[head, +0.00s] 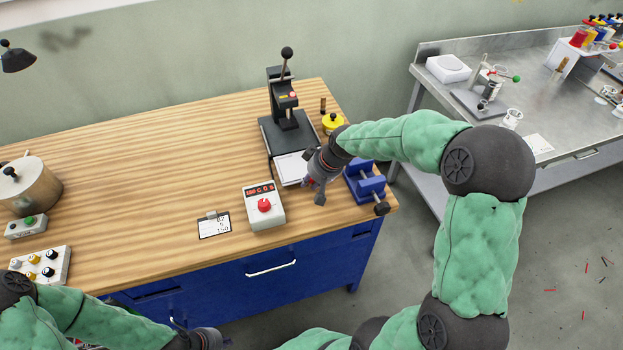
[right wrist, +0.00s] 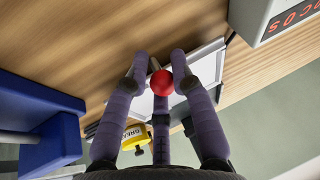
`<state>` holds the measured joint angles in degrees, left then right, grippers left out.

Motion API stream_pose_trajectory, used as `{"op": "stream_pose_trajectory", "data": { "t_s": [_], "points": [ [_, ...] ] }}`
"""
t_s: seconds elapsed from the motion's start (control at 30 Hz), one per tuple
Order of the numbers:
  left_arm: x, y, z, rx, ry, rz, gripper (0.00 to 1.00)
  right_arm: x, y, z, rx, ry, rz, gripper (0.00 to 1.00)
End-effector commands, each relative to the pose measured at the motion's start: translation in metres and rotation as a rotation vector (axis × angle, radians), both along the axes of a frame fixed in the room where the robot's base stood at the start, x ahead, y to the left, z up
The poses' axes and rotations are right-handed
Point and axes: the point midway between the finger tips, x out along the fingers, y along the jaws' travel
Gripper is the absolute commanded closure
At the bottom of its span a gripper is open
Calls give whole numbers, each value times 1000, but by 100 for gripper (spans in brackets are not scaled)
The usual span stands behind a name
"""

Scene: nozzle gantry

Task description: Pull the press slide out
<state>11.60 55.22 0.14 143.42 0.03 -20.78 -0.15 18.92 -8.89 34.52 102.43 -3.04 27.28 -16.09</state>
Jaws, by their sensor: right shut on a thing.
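The black press (head: 283,98) with its lever stands at the back of the wooden bench. Its pale press slide (head: 288,168) lies at the front of the press base; how far it sticks out is hard to tell. The slide also shows in the right wrist view (right wrist: 208,68), with a red ball knob (right wrist: 161,83) in front of it. My right gripper (head: 313,190) is over the slide's front end, and its fingers are shut on the red knob. My left gripper (head: 208,340) is low at the bottom edge, off the bench front; its fingers are not clear.
A clipboard (head: 214,225) lies further left. The bench's middle is clear.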

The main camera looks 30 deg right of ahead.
Motion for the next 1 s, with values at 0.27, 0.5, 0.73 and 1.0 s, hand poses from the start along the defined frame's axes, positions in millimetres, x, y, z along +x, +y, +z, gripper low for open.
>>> {"op": "stream_pose_trajectory", "data": {
  "t_s": [0.27, 0.5, 0.73, 1.0],
  "points": [
    [0, 0, 0, 0, 0, 0, 100, 3, 0, 4, -2, -10, -1, 54],
    [0, 0, 0, 0, 0, 0, 100, 1, -1, 6, -2, -6, -1, 54],
    [0, 0, 0, 0, 0, 0, 100, -11, -7, 35, -3, -10, -2, 54],
    [0, 0, 0, 0, 0, 0, 100, -31, -15, 83, -3, -11, -2, 54]
  ]
}}
